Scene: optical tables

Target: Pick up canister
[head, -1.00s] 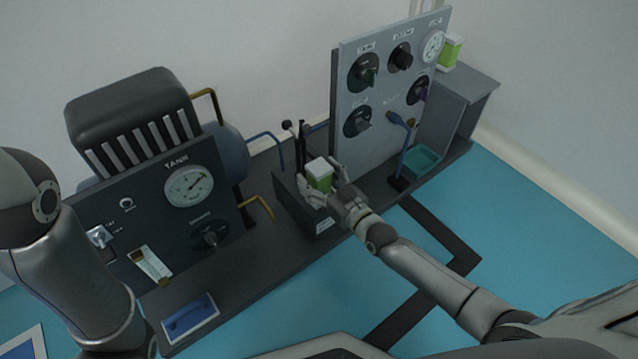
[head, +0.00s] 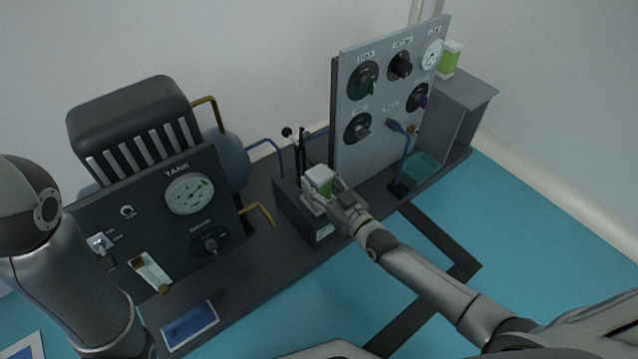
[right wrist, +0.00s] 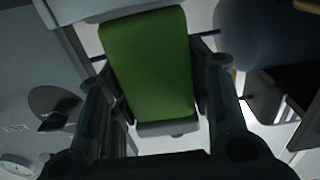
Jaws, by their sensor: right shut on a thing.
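A green canister with a white top (head: 319,177) is upright at the dark box (head: 300,215) on the bench. My right gripper (head: 318,192) is shut on this canister, with its fingers on both sides. In the right wrist view the green body of the canister (right wrist: 150,65) fills the space between the two fingers. I cannot tell whether its base is clear of the box. A second green and white canister (head: 449,60) stands on the grey shelf at the back right. My left arm shows at the left edge, but its gripper is out of view.
The grey panel with knobs (head: 382,125) rises just behind and right of the held canister. Dark levers (head: 301,150) stand close behind it. The tank panel (head: 150,225) with a gauge and a bent brass pipe (head: 262,212) is to the left. A teal tray (head: 425,168) sits at the right.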

